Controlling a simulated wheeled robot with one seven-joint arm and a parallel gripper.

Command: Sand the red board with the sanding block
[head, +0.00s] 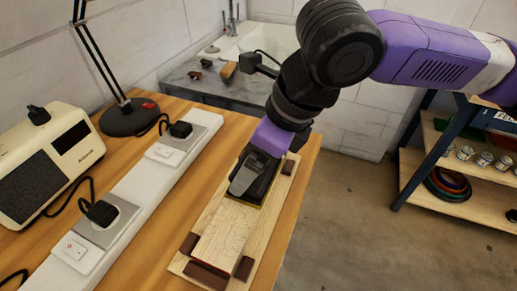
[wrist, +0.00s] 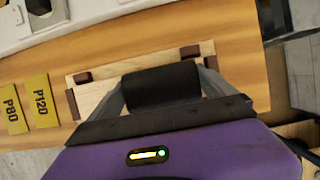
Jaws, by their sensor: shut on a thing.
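My gripper (head: 250,175) is shut on the dark sanding block (wrist: 162,85), whose body lies between the fingers in the wrist view. A thin yellowish edge shows under the block in the head view. The block is over the far part of the board (head: 222,238), seemingly resting on it, though contact is hard to tell. The gripper and block hide the board's far end.
A white power strip (head: 140,195), a radio (head: 45,165) and a black lamp (head: 130,115) stand left on the bench. Yellow P80 (wrist: 11,108) and P120 (wrist: 40,100) sheets lie beside the jig. A sink is behind, shelves (head: 470,165) stand right, and the bench edge is close to the jig's right.

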